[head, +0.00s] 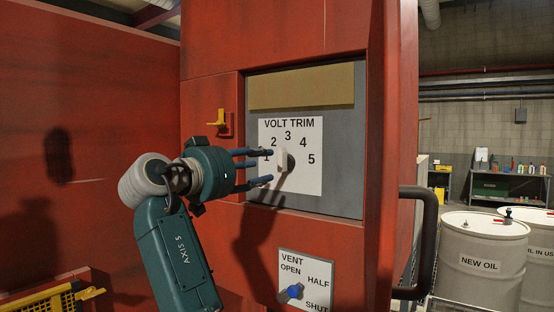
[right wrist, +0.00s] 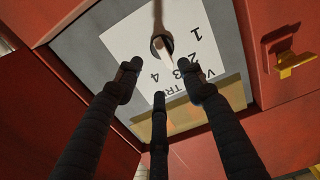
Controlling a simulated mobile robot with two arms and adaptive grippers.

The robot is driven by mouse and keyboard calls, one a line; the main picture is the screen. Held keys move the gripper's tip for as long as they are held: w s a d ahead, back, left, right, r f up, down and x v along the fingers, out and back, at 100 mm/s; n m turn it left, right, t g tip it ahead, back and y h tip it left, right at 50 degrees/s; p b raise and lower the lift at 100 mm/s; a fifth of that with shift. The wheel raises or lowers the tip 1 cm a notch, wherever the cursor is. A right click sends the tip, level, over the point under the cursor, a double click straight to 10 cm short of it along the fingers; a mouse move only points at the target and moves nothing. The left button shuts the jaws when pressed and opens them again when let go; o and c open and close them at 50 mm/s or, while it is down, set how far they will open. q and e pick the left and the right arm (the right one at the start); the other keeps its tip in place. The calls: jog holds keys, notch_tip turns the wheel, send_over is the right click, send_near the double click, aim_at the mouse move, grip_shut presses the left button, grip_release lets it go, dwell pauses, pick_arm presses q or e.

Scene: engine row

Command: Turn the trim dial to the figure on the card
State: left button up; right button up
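The trim dial (head: 283,160) is a pale bar knob on a dark round base, on a white plate (head: 310,179) marked VOLT TRIM with figures 1 to 5. The knob looks roughly upright; its exact figure is hard to tell. My right gripper (head: 268,167) points at the dial from the left, its dark fingers spread. In the right wrist view the open fingers (right wrist: 160,80) stand apart, with the dial (right wrist: 162,46) beyond them, upside down; contact cannot be told. No card with a figure is recognisable. My left gripper is out of view.
Below is a VENT plate with a blue knob (head: 294,291). A yellow lever (head: 216,119) is left of the grey panel. A dark handle (head: 427,240) juts out at right. A blank tan strip (head: 302,86) is above the plate. Drums (head: 481,252) stand farther right.

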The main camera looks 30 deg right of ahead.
aim_at(281, 163)
jog(key=p+x, duration=0.3)
jog(key=x, duration=0.4)
jog(key=shift+w, duration=0.15)
jog(key=shift+w+d+r+p, duration=0.1)
jog(key=shift+d+p, duration=0.3)
jog(key=shift+d, duration=0.05)
jog(key=shift+w+d, duration=0.15)
jog(key=shift+d, duration=0.3)
jog(key=shift+w+f, duration=0.2)
jog(key=shift+f, duration=0.1)
jog(key=shift+s, duration=0.1)
grip_shut()
